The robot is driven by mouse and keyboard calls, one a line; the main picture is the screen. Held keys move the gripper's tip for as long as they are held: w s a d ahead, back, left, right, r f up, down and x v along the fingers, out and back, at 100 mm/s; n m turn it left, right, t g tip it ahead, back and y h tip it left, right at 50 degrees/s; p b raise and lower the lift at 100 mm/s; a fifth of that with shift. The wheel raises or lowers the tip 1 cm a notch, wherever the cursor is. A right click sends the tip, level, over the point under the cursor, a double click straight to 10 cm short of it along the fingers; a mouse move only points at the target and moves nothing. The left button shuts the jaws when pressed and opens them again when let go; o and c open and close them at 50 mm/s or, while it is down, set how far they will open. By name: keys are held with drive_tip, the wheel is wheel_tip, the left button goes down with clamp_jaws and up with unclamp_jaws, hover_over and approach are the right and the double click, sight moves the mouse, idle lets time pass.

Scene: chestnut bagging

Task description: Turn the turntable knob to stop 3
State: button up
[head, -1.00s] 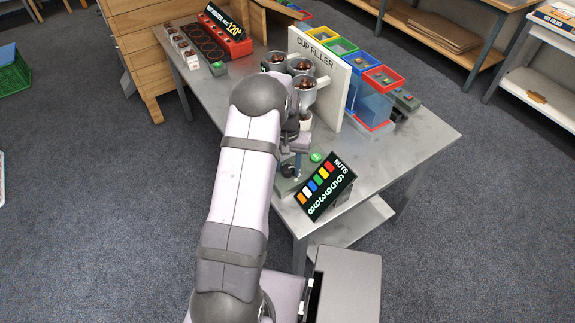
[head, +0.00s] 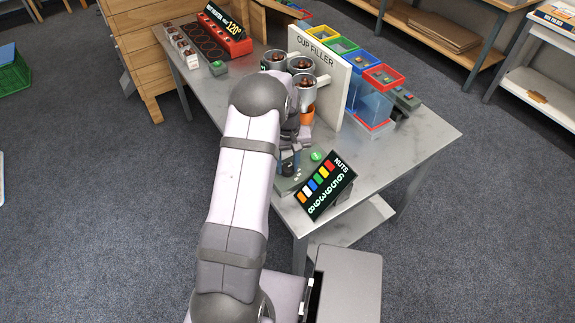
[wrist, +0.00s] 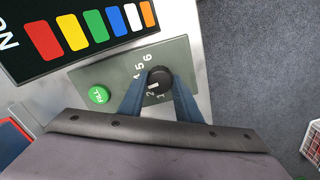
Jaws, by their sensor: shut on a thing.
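The black round knob (wrist: 159,80) sits on a grey-green control plate (wrist: 110,73) in the wrist view. White digits ring it; 2, 4, 5 and 6 show, others are hidden by a finger. A white mark shows on the knob's lower left; I cannot tell exactly which digit it meets. The blue fingers of my gripper (wrist: 160,92) stand on both sides of the knob and are shut on it. In the head view my gripper (head: 289,163) is at the control plate, and the knob is hidden. An orange cup (head: 307,116) stands under the cup filler's metal cups (head: 303,82).
A green button (wrist: 99,94) is on the same plate, left of the knob. A tilted NUTS display (head: 327,186) with coloured bars stands close beside the plate. The white CUP FILLER panel (head: 323,72) and coloured bins (head: 362,107) stand behind. The table's right end (head: 415,148) is clear.

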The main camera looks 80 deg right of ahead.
sight(287, 167)
drive_tip(key=shift+n, duration=0.9)
drive_tip(key=o, duration=1.1)
drive_tip(key=shift+c, duration=0.2)
drive_tip(key=shift+r, duration=0.1)
drive_tip(key=shift+r+b, duration=1.1)
drive_tip(key=shift+r, duration=2.5)
